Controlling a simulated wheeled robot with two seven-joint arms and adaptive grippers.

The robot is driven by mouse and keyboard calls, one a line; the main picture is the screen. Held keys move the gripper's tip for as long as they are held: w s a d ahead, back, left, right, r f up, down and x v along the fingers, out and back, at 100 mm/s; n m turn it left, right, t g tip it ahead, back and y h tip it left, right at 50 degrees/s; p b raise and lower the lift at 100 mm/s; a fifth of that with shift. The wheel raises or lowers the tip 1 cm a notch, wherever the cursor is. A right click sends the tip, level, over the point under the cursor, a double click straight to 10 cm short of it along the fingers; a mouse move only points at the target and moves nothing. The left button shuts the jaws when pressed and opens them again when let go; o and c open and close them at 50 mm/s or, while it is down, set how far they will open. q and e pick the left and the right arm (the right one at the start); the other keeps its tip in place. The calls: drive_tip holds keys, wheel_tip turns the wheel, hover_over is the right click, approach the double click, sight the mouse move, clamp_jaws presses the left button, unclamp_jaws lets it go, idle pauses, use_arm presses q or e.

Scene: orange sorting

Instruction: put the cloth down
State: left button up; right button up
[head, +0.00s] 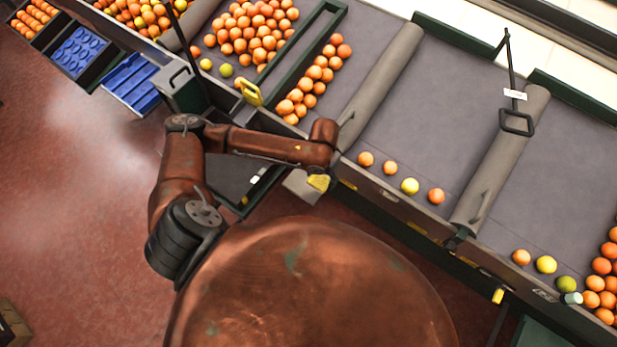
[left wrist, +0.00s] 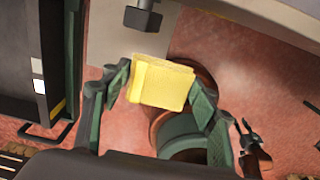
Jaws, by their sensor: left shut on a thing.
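The yellow cloth (left wrist: 160,82) is a small folded pad between the green fingers of my left gripper (left wrist: 160,90) in the left wrist view. The fingers hold it at both sides. My left gripper's fingers are mostly hidden there by the wrist.
A grey sorting belt (head: 400,130) runs diagonally, with grey rollers and several oranges (head: 365,159). Its front rail is close to my left wrist. A pale grey plate (head: 302,186) is beside the cloth. Blue trays (head: 132,84) stand at upper left. Open red floor (head: 75,200) lies left.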

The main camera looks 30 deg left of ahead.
use_arm(q)
drive_tip(key=a+f, duration=0.2)
drive_tip(key=w+a+f, duration=0.1)
drive_tip(key=a+f, duration=0.3)
drive_tip(key=shift+w+f+b, duration=0.2)
drive_tip(key=shift+w+b, duration=0.15)
drive_tip(key=shift+b, duration=0.05)
drive_tip(key=shift+f, duration=1.6)
drive_tip(key=shift+f, duration=0.15)
drive_tip(key=o, duration=1)
wheel_tip(320, 180, up, 12)
drive_tip(key=shift+r+p, duration=0.15)
drive_tip(key=shift+p, duration=0.45)
